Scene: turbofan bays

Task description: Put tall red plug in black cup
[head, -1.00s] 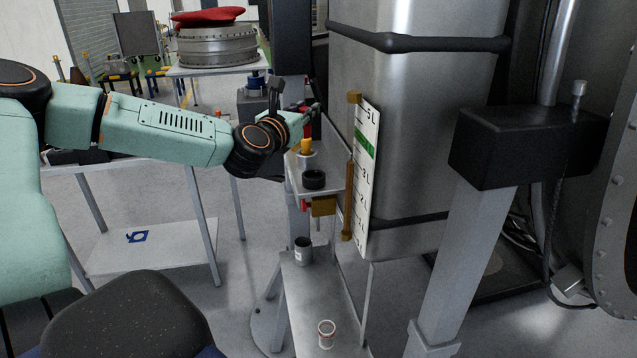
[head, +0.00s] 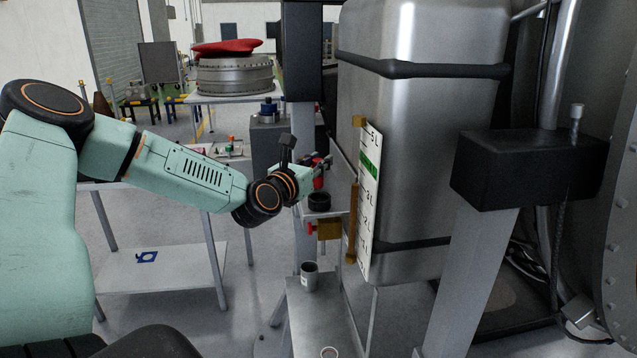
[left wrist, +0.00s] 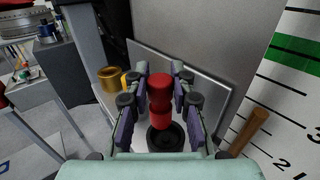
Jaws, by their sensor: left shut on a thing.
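The tall red plug (left wrist: 160,98) is upright between the fingers of my left gripper (left wrist: 159,84), which is shut on it. In the head view my left gripper (head: 318,172) is over the small upper shelf, and a bit of the red plug (head: 319,161) shows at its fingers. The black cup (head: 319,202) stands on that shelf, just below the gripper. In the left wrist view the black cup (left wrist: 166,139) lies beneath the plug, its opening partly covered by it. I cannot tell whether the plug's lower end is in the cup. My right gripper is not in view.
In the left wrist view a brass-coloured cup (left wrist: 110,79) and a yellow piece stand left of the gripper. A white level scale (head: 369,205) and large metal tank (head: 425,130) rise close on the right. A grey cup (head: 309,276) stands on the lower shelf.

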